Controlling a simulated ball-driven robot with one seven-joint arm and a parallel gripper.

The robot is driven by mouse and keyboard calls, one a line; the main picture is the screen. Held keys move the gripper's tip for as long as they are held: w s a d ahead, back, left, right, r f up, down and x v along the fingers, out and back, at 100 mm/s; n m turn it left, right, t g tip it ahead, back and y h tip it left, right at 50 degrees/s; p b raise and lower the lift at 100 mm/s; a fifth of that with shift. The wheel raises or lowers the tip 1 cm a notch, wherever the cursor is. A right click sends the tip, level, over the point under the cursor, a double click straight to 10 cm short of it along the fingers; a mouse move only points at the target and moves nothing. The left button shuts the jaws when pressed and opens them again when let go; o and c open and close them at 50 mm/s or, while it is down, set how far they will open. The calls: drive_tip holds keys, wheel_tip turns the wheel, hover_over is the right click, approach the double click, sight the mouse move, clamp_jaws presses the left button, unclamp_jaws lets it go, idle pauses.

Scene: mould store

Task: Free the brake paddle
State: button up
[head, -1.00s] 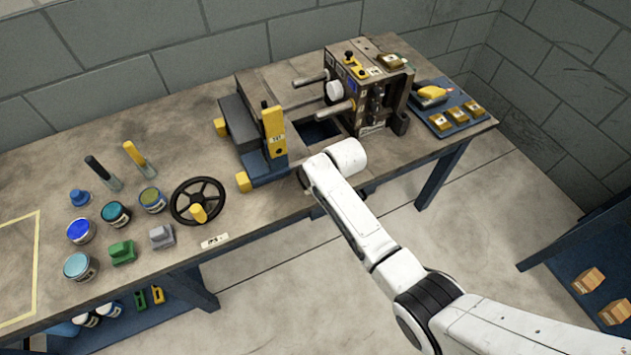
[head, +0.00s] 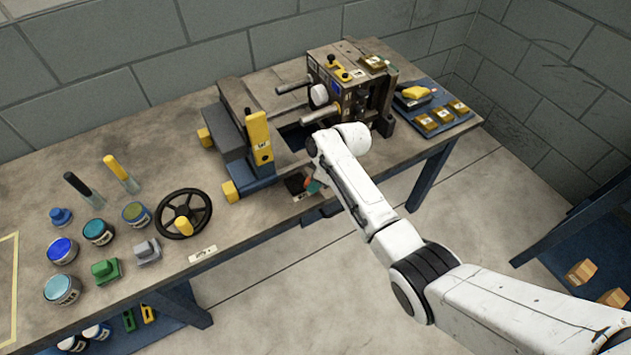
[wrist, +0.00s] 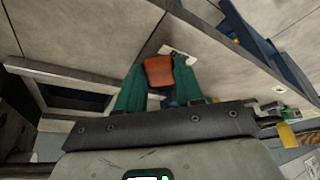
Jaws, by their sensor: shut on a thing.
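An orange-red block, which looks like the brake paddle (wrist: 158,70), sits between the two green fingers of my gripper (wrist: 158,88) in the wrist view. The gripper is shut on it. In the head view my gripper (head: 315,185) shows only as a small green and reddish patch below my white wrist, at the bench's front edge. Beside it on the left is a dark pad (head: 297,184), with a pale label (head: 298,197) in front. My arm hides part of this spot. I cannot tell whether the paddle is still attached to anything.
A machine with a yellow lever (head: 258,138) stands behind on the left; its control housing (head: 350,85) with protruding bars is behind my wrist. A black handwheel (head: 183,213), pots and blocks stand left. A blue tray (head: 452,122) is at right. The floor in front is clear.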

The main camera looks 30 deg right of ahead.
idle(0.3)
drive_tip(key=o, duration=1)
drive_tip(key=shift+o, duration=0.2)
drive_tip(key=v, duration=1)
drive_tip(key=shift+d+r, duration=0.2)
drive_tip(key=shift+r, duration=0.15)
drive_tip(key=s+a+f+m+g+h, duration=0.1)
drive_tip(key=s+a+f+m, duration=0.15)
drive_tip(key=s, duration=0.95)
drive_tip(key=s+a+f+m+g+h, duration=0.15)
drive_tip(key=s+f+m, duration=0.25)
drive_tip(key=s, duration=0.9)
drive_tip(key=s+d+r+m, duration=0.1)
drive_tip(key=s+r+m, duration=0.1)
drive_tip(key=s, duration=0.8)
drive_tip(key=shift+d+r, duration=0.3)
drive_tip(key=shift+r, duration=0.2)
